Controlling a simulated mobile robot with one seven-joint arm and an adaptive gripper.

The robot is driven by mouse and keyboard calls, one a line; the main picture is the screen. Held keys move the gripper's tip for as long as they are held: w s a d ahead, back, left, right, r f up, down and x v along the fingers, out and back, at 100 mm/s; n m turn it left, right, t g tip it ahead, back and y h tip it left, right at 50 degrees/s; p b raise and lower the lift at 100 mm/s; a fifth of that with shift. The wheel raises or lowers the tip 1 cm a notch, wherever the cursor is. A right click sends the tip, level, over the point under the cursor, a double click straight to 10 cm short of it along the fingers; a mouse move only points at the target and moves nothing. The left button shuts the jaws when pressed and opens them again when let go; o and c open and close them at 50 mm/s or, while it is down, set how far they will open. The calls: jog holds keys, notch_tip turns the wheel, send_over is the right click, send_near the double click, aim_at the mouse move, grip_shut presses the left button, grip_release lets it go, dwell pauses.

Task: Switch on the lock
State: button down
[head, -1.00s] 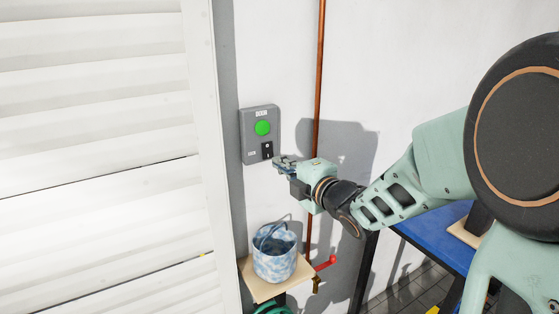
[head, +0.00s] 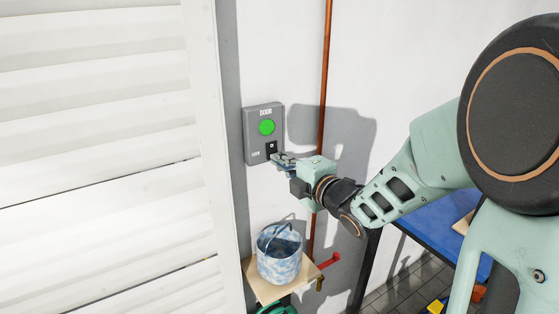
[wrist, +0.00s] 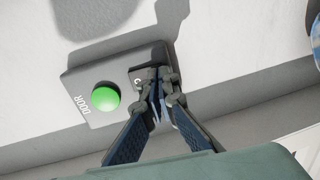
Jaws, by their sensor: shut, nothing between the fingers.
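The grey wall box (head: 251,132) has a round green DOOR button (head: 266,127) and, below it, a black lock rocker switch (head: 271,147) beside a small label. In the wrist view the box (wrist: 78,72), green button (wrist: 105,96) and part of the black switch (wrist: 137,79) also show. My gripper (head: 277,158) is shut and empty, with its tips at the lower part of the switch. In the wrist view the shut fingers (wrist: 157,85) cover much of the switch. I cannot tell whether they touch it or which way it is tipped.
A white louvred door (head: 110,150) stands close on the left. A copper pipe (head: 325,80) runs up the wall behind my wrist. Below, a blue-and-white bucket (head: 279,262) sits on a small wooden shelf (head: 262,291). A blue-topped table (head: 440,228) is at right.

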jog(key=b, duration=0.4)
jog(key=shift+w+a+f+t+y, duration=0.1)
jog(key=shift+w+a+t+y, duration=0.1)
jog(key=shift+w+t+y, duration=0.15)
jog(key=shift+f+b, duration=0.1)
jog(key=shift+b, duration=0.25)
